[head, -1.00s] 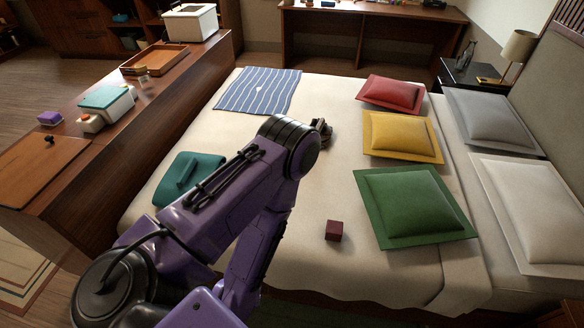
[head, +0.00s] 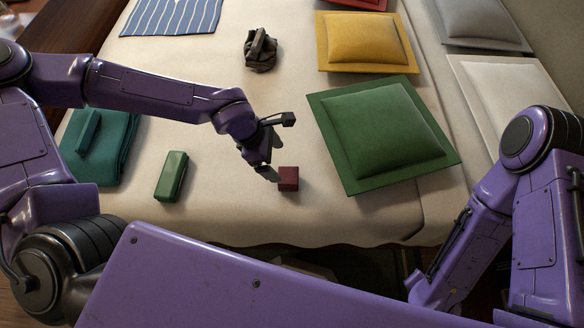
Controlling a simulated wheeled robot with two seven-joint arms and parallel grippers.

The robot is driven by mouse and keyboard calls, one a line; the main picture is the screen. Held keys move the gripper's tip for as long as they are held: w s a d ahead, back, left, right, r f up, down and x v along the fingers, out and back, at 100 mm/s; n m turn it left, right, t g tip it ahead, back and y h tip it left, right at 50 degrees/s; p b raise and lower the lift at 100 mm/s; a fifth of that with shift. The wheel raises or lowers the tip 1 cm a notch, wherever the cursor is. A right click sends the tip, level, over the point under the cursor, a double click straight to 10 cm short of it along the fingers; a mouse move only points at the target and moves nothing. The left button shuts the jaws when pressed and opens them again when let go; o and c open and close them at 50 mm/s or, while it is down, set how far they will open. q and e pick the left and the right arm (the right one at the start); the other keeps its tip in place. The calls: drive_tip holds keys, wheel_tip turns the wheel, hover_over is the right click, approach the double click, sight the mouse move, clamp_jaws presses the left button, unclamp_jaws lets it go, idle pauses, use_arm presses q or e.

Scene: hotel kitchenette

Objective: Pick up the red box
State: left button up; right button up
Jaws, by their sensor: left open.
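The red box (head: 288,179) is a small dark red cube on the cream bedspread, near the bed's front edge in the head view. My left gripper (head: 276,148) is just above and to the left of it in the picture. Its jaws are open, with nothing seen between them. The lower finger appears close to the box's left side; I cannot tell whether they touch. My right arm shows at the right edge, but its gripper is not visible.
A green cushion (head: 385,130) lies right of the box, with a yellow cushion (head: 365,42) behind it. A green case (head: 172,177) and folded teal cloth (head: 108,160) lie left. A dark crumpled item (head: 261,50) lies farther back.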

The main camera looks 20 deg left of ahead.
sight(287, 175)
use_arm(q)
drive_tip(key=x, duration=0.2)
drive_tip(key=shift+s+d+f+b, duration=0.15)
drive_tip(key=shift+d+f+b, duration=0.15)
drive_tip(key=shift+d, duration=0.1)
drive_tip(key=x, duration=0.2)
drive_tip(key=b+x, duration=0.1)
drive_tip(key=x, duration=0.3)
drive_tip(key=shift+s+a+f, duration=0.15)
drive_tip(key=shift+a+f, duration=0.1)
drive_tip(key=shift+a, duration=0.05)
drive_tip(key=shift+d+f, duration=0.25)
drive_tip(key=shift+f, duration=0.05)
drive_tip(key=c, duration=1.1)
use_arm(e)
drive_tip(key=shift+s+d+f, duration=0.1)
drive_tip(key=shift+s+f, duration=0.1)
drive_tip(key=shift+f, duration=0.35)
drive_tip(key=shift+s+f, duration=0.15)
drive_tip(key=shift+f, duration=0.35)
